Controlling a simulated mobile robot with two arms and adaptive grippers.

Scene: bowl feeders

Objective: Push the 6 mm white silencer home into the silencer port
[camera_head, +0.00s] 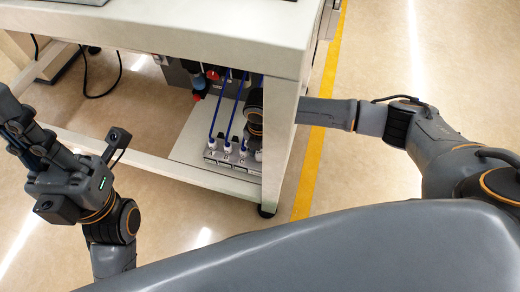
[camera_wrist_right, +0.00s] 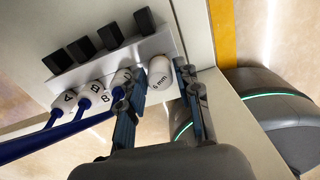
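The white silencer (camera_wrist_right: 160,72), marked "6 mm", sits at the end of a row of white fittings on the valve block, its lower end towards the block. How deep it sits, and the port itself, I cannot see. My right gripper (camera_wrist_right: 158,70) has a finger on each side of the silencer, with a small gap visible, so it looks open around it. In the head view my right wrist (camera_head: 254,115) reaches under the table, and its fingers are mostly hidden. My left gripper (camera_head: 14,118) is at the far left, away from the block, its finger opening unclear.
Blue tubes (camera_head: 231,122) run up from the neighbouring fittings, lettered A and B (camera_wrist_right: 83,103). Black blocks (camera_wrist_right: 111,36) line the valve block. The table leg (camera_head: 283,130) stands close beside my right arm, and the tabletop (camera_head: 200,38) overhangs the panel (camera_head: 185,150).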

